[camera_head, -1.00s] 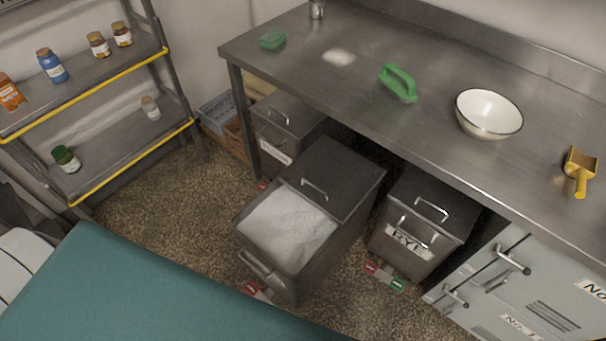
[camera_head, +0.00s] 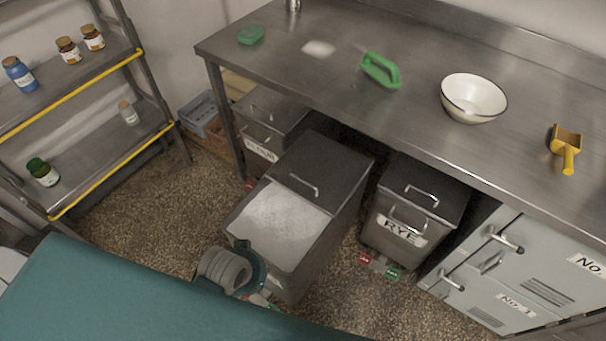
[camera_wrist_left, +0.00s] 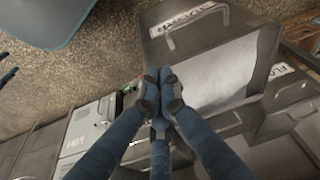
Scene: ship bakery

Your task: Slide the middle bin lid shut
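The middle bin (camera_head: 313,241) is a dark metal box under the table's front edge. Its dark lid (camera_head: 327,165), with a bar handle (camera_head: 303,185), covers the back part; white powder (camera_head: 277,222) shows in the open front part. Part of my left arm stands at the bin's front left corner in the head view, its fingers not visible there. In the left wrist view my left gripper (camera_wrist_left: 166,76) has its dark blue fingers together and empty, beside the bin's open part (camera_wrist_left: 218,75). The fingers hide part of the lid side.
The rye bin (camera_head: 398,233) stands to the right and the flour bin (camera_head: 262,128) to the left. The steel table (camera_head: 330,80) overhangs the bins; a bowl (camera_head: 473,98), scoop (camera_head: 566,150) and green-handled tool (camera_head: 381,70) lie on it. Pale lockers (camera_head: 520,280) stand at right.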

